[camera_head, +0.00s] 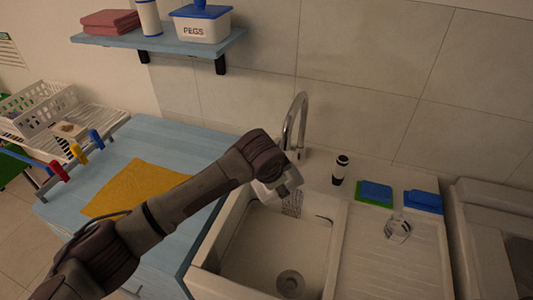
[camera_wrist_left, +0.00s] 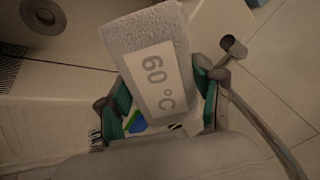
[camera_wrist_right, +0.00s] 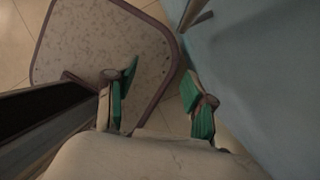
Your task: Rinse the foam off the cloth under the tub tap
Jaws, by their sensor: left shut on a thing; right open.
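My left gripper (camera_wrist_left: 160,100) is shut on a grey, fuzzy, folded cloth (camera_wrist_left: 140,28) with a pale "60 °C" label. In the head view my left arm reaches over the white tub (camera_head: 255,250), below the chrome tap (camera_head: 302,105); the cloth is hard to make out there. I cannot make out separate foam or running water. My right gripper (camera_wrist_right: 160,92) is open and empty, away from the tub.
A yellow cloth (camera_head: 140,187) lies on the blue counter. A shelf (camera_head: 155,42) hangs above. A pale tabletop (camera_wrist_right: 95,45) is near my right gripper.

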